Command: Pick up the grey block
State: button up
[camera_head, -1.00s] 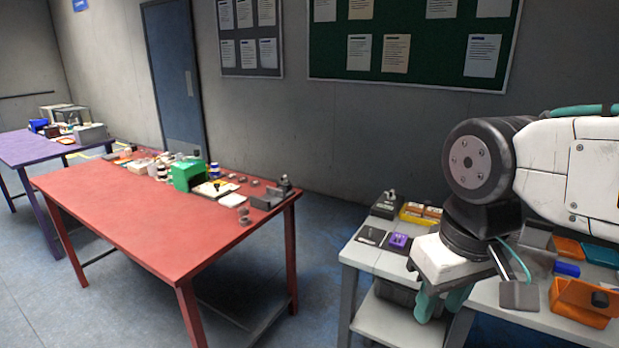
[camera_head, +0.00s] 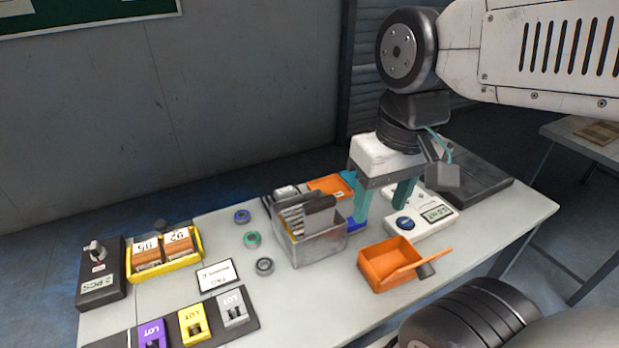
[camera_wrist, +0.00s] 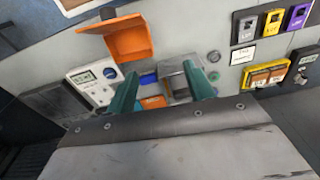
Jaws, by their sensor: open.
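The grey block (camera_head: 233,307), marked "LOT", sits at the right end of a dark holder, beside a yellow block (camera_head: 193,324) and a purple block (camera_head: 152,334). The grey block also shows at the upper right of the wrist view (camera_wrist: 247,27). My gripper (camera_head: 383,202) has its teal fingers apart and pointing down, with nothing seen between them. It is over the right part of the table, well away from the grey block. In the wrist view its fingers (camera_wrist: 161,78) show near the middle.
A metal bin (camera_head: 318,246) with upright plates stands between my gripper and the block holder. An orange tray (camera_head: 374,266), a white meter (camera_head: 425,218), a yellow tray (camera_head: 165,272) and a black switch box (camera_head: 101,278) are on the table (camera_head: 320,301). Small rings lie left of the bin.

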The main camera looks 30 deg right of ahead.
jog(key=w+a+m+g+y, duration=0.2)
jog(key=w+m, duration=0.1)
jog(key=w, duration=0.3)
jog(key=m+y, duration=1.1)
jog(key=m, duration=0.3)
send_near(289, 189)
jog(key=shift+s+a+f+t, duration=0.1)
jog(key=shift+s+a+t, duration=0.3)
jog(key=shift+s+a, duration=0.3)
jog(key=shift+w+f, duration=0.15)
jog(key=shift+f, duration=0.05)
jog(key=shift+m, duration=0.3)
jog(key=x, duration=0.7)
jog(key=shift+w+a, duration=0.25)
jog(key=c, duration=1.1)
